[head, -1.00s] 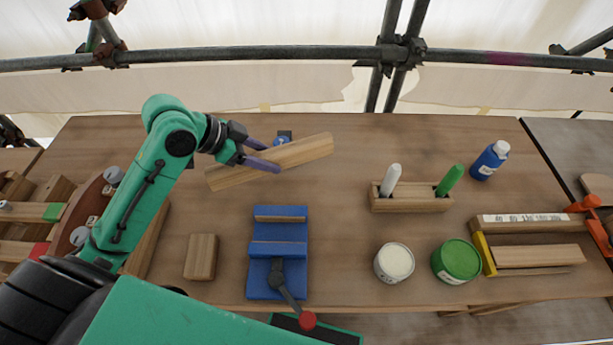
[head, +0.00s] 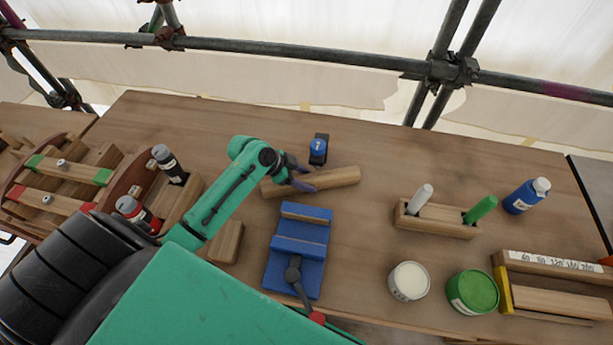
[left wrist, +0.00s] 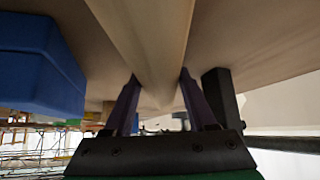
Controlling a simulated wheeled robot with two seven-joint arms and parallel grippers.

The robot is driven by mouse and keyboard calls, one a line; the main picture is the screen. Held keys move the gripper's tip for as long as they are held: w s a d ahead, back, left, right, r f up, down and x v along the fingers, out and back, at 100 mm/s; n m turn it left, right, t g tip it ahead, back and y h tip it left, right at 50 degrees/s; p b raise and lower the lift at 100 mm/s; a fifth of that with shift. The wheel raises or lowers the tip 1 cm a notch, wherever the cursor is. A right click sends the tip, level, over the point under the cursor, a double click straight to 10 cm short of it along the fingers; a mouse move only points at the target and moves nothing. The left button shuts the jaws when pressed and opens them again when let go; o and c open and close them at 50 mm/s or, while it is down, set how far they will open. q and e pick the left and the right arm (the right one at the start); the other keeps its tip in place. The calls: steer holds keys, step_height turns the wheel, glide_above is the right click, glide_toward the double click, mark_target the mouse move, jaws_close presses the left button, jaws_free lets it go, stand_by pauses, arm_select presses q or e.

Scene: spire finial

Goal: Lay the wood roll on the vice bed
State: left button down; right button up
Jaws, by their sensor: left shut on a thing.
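The wood roll (head: 335,178) is a long pale wooden piece, lying crosswise behind the blue vice (head: 297,250). My left gripper (head: 303,183) is shut on it left of its middle. I cannot tell how high it is above the bench. In the left wrist view, the wood roll (left wrist: 150,45) runs between the two fingers of my left gripper (left wrist: 158,95), and a blue block, likely the vice (left wrist: 40,65), is beside it at the left. The vice's bed, between its raised blue bars, is empty. My right gripper is not in view.
A wooden block (head: 226,242) lies left of the vice. A small blue-topped item (head: 319,148) stands just behind the roll. A marker holder (head: 437,220), a white pot (head: 409,282) and a green pot (head: 473,292) stand to the right. The back of the bench is largely clear.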

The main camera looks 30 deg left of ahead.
arm_select(q)
steer(key=shift+c, duration=1)
jaws_free()
steer(key=shift+f, duration=0.1)
